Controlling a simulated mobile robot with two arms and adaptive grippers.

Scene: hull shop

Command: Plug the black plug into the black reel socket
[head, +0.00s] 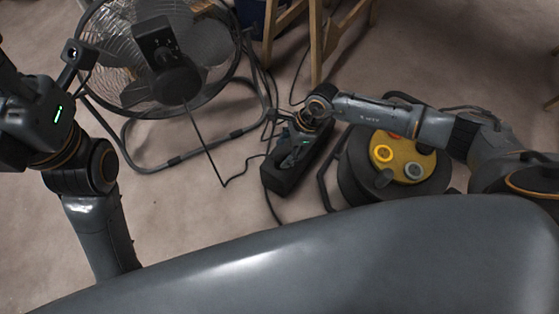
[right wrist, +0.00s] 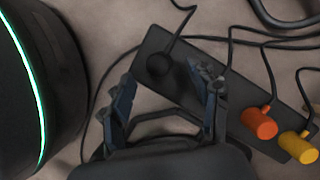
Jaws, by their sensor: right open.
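The black plug (right wrist: 159,64) stands in a black power strip (right wrist: 190,55), with its cord running up from it. My right gripper (right wrist: 163,76) is open, its fingertips on either side of the plug in the right wrist view; I cannot tell whether they touch it. In the head view, my right gripper (head: 301,132) is over the strip (head: 284,180) and hides much of it. The cable reel (head: 352,178) lies right of the strip, with coloured sockets on its yellow face (head: 400,160). A dark round piece at the face's lower left may be the black socket. My left gripper's fingers are not visible.
An orange plug (right wrist: 258,122) and a yellow plug (right wrist: 298,145) sit farther along the strip. A large fan (head: 165,55) stands at upper left. Wooden legs (head: 316,45) stand behind the strip. Loose cords cross the floor; floor left of the strip is mostly clear.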

